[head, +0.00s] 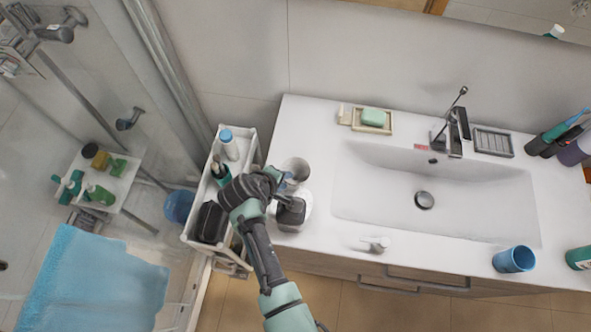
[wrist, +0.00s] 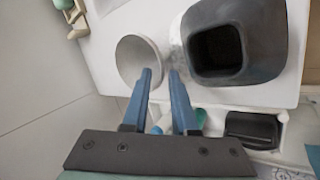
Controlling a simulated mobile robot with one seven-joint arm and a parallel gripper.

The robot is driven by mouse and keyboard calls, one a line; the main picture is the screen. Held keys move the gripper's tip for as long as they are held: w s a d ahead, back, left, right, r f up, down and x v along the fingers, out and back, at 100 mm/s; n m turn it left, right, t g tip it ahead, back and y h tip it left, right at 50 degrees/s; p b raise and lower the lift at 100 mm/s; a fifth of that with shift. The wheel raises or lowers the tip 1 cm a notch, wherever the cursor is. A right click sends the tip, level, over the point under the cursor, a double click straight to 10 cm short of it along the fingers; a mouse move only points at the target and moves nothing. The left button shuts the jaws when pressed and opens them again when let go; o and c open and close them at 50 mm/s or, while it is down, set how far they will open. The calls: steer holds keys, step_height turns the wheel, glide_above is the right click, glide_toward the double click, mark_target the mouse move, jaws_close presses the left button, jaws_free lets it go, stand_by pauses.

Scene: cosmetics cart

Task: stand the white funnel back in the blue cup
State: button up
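A small white object (head: 377,244), which looks like the funnel lying on its side, is on the counter in front of the basin. The blue cup (head: 513,259) stands at the counter's front right. My gripper (head: 286,180) is over the counter's left end, far from both. In the wrist view my gripper (wrist: 162,73) has its two blue fingers apart, with nothing seen held between them. Neither the white object nor the blue cup can be made out in the wrist view.
A pale round cup (head: 295,168) and a dark square container (head: 291,211) stand close to my gripper. They also show in the wrist view as the round cup (wrist: 138,60) and dark container (wrist: 257,42). A white cart (head: 254,150) stands left. The faucet (head: 455,130) rises behind the basin.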

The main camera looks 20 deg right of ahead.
jaws_close()
steer(key=shift+r, duration=0.15)
